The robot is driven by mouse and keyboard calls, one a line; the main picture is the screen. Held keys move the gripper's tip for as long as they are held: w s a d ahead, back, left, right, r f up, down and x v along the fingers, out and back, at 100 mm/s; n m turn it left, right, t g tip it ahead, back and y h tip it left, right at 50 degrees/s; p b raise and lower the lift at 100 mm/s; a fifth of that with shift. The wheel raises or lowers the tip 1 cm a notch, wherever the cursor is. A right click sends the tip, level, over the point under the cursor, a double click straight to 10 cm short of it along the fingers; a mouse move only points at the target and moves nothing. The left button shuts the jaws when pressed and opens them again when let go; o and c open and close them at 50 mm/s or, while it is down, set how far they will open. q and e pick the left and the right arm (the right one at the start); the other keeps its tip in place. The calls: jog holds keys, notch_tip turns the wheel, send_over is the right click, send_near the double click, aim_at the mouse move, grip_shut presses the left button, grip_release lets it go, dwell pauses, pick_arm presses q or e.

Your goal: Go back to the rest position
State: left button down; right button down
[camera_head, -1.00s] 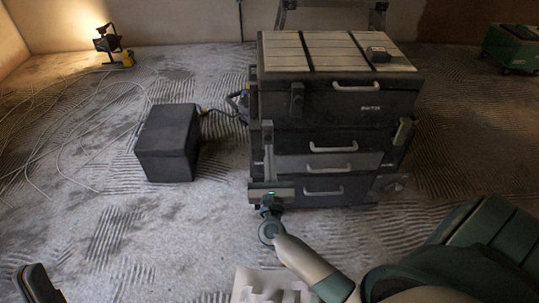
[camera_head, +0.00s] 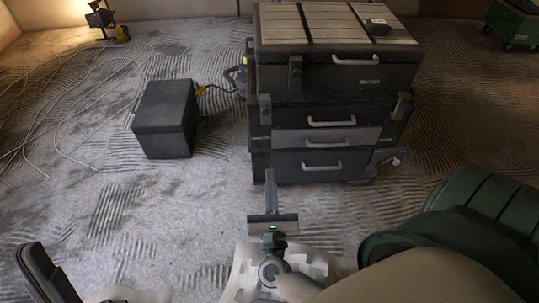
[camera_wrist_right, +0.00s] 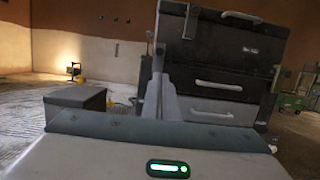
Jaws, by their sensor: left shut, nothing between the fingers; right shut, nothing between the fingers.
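My right gripper (camera_head: 270,176) is in the lower middle of the head view, in front of the dark tool chest (camera_head: 330,92). Its fingers are together with nothing between them; in the wrist view the shut fingers (camera_wrist_right: 160,92) overlap the chest behind. My left gripper (camera_head: 36,262) shows only in part at the lower left edge, as a dark shut finger shape, empty. The chest has a slatted light top and several drawers with pale handles. The lower drawers look shut, though I cannot tell for certain.
A black box (camera_head: 165,118) stands on the floor left of the chest. The ridged floor at the left front is clear.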

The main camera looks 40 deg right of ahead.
jog(key=shift+s+a+f, duration=0.15)
jog(key=shift+s+a, duration=0.2)
jog(key=shift+s, duration=0.25)
dwell(0.3)
